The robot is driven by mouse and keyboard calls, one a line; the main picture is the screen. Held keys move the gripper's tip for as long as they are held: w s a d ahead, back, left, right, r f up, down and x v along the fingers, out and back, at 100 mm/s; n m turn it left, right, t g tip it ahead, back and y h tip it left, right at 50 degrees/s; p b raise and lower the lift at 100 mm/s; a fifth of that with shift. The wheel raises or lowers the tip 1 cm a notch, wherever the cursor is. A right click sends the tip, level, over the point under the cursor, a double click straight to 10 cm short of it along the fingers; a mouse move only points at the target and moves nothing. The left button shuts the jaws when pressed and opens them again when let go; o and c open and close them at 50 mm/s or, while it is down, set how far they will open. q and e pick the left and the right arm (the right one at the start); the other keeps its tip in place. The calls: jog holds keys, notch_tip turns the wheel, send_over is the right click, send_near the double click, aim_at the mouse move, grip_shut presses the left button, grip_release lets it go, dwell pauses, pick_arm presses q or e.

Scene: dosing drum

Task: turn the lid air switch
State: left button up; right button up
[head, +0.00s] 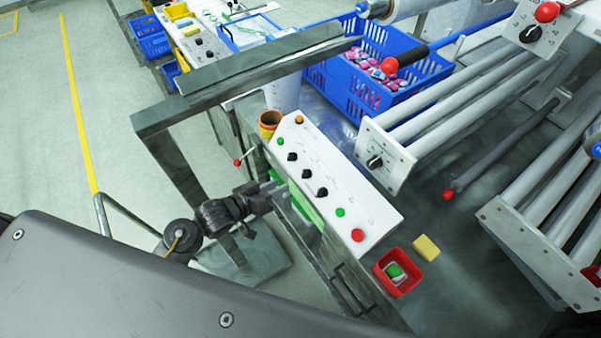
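A white sloped control panel (340,187) stands in the middle of the head view. It carries several black rotary knobs, among them an upper one (292,157), a middle one (307,174) and a lower one (322,192). Green, orange and red buttons sit near its ends. The labels are too small to read, so I cannot tell which knob is the lid air switch. My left gripper (273,190) is beside the panel's left edge, left of the knobs and apart from them. Its fingers are small and dark, and their opening is unclear. My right gripper is out of view.
A grey metal frame (250,66) rises behind and left of the panel. A red-knobbed lever (238,162) is near my gripper. A red box (395,274) and a yellow block (426,248) lie right of the panel. Blue crate (345,88) and rollers (465,95) stand behind.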

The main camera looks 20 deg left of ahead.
aim_at(305, 174)
pick_arm(q)
jog(key=p+x, duration=0.2)
jog(key=x, duration=0.8)
jog(key=shift+w+d+f, duration=0.1)
jog(key=shift+w+d, duration=0.05)
jog(key=c, duration=0.6)
